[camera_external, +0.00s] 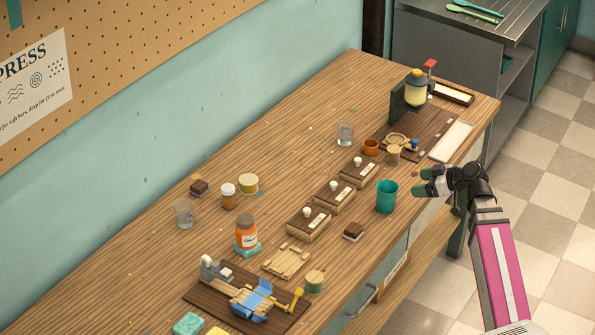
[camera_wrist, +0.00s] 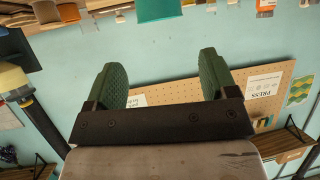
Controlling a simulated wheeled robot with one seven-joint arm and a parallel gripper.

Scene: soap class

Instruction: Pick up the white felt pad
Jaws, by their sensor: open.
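A pale, flat white rectangle (camera_external: 452,140) lies at the bench's right front edge; I cannot tell whether it is the felt pad or a shallow tray. No other white pad is clear in either view. My gripper (camera_external: 422,182) is at the bench's front edge, just right of a teal cup (camera_external: 387,196) and below the white rectangle in the picture. In the wrist view my gripper (camera_wrist: 165,80) has its two green fingers wide apart with nothing between them. That view looks across to the wall, and no pad shows clearly in it.
The wooden bench (camera_external: 140,262) holds several small wooden boxes (camera_external: 335,197), a glass (camera_external: 345,133), an orange-labelled jar (camera_external: 246,234) and a press (camera_external: 410,93) at the back right. A wooden jig (camera_external: 245,298) lies at the near end. The bench's left rear is mostly clear.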

